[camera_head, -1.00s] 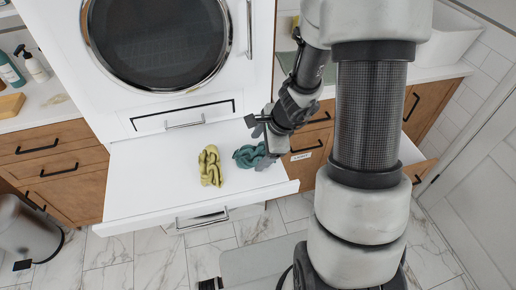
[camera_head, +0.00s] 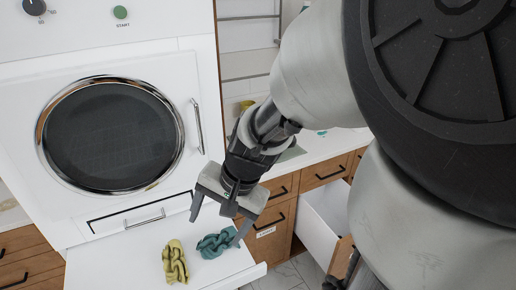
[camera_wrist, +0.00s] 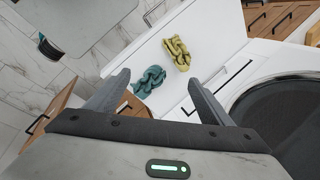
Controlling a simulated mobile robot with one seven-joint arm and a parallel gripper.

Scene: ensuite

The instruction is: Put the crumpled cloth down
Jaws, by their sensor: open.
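A teal crumpled cloth (camera_head: 214,244) lies on the white pull-out shelf (camera_head: 110,268) below the machine; it also shows in the wrist view (camera_wrist: 149,81). A yellow-green crumpled cloth (camera_head: 175,262) lies just left of it, apart from it, and shows in the wrist view (camera_wrist: 177,53). My gripper (camera_head: 216,231) is open and empty above the shelf, with its fingers spread. In the head view the fingers overlap the teal cloth's area; in the wrist view both cloths lie beyond the fingertips (camera_wrist: 157,79).
A white machine with a round dark door (camera_head: 110,134) stands behind the shelf. An open drawer (camera_head: 325,215) juts out to the right, under the counter. A bin (camera_wrist: 50,47) stands on the tiled floor. The shelf left of the yellow-green cloth is bare.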

